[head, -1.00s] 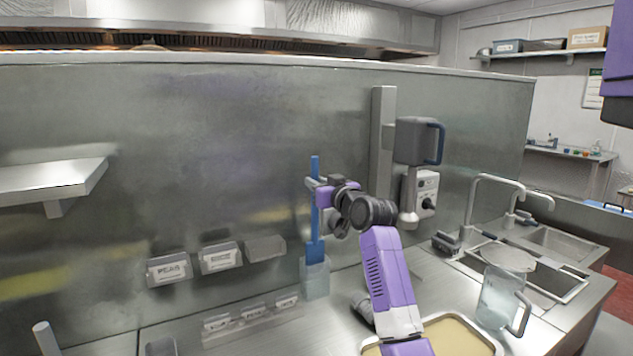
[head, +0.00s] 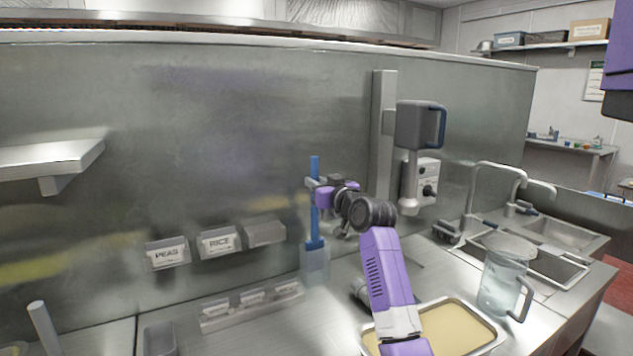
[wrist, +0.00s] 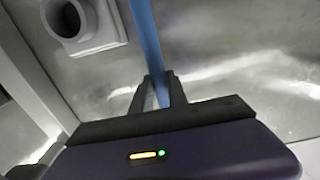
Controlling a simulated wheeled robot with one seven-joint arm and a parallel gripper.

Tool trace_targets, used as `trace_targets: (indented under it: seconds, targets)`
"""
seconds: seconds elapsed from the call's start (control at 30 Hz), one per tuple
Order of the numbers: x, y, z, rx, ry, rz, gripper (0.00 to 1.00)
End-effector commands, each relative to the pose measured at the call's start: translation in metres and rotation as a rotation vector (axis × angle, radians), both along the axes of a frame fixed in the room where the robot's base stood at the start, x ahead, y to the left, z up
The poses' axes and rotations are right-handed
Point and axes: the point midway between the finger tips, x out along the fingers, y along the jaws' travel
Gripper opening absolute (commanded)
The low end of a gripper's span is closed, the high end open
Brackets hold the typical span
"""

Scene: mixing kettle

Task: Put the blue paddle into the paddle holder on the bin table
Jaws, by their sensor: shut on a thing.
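The blue paddle (head: 315,208) stands upright near the back wall. My gripper (head: 311,184) is shut on its handle. The wrist view shows the blue handle (wrist: 149,45) between my two dark fingers (wrist: 158,90). The paddle holder (head: 315,266) is a clear, pale blue box on the counter by the wall.
Labelled bins (head: 219,242) hang on the wall left of the holder, with a low labelled rack (head: 251,304) in front. A tray of pale yellow content (head: 488,325) and a clear jug (head: 497,286) stand right. A grey mixer unit (head: 418,126) is on the wall.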

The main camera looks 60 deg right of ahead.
Motion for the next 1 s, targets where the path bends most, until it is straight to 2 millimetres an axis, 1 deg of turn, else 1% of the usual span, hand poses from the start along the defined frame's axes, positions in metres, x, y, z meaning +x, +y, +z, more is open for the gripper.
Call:
trace_targets:
  seconds: [0.03, 0.3, 0.7, 1.0]
  targets:
    - [0.0, 0.0, -0.007, 0.0, -0.001, 0.0, 0.0]
    - [0.0, 0.0, -0.027, 0.001, -0.001, 0.001, 0.0]
    - [0.0, 0.0, -0.027, 0.0, -0.001, 0.0, 0.0]
    - [0.0, 0.0, -0.032, 0.0, -0.001, 0.0, 0.0]
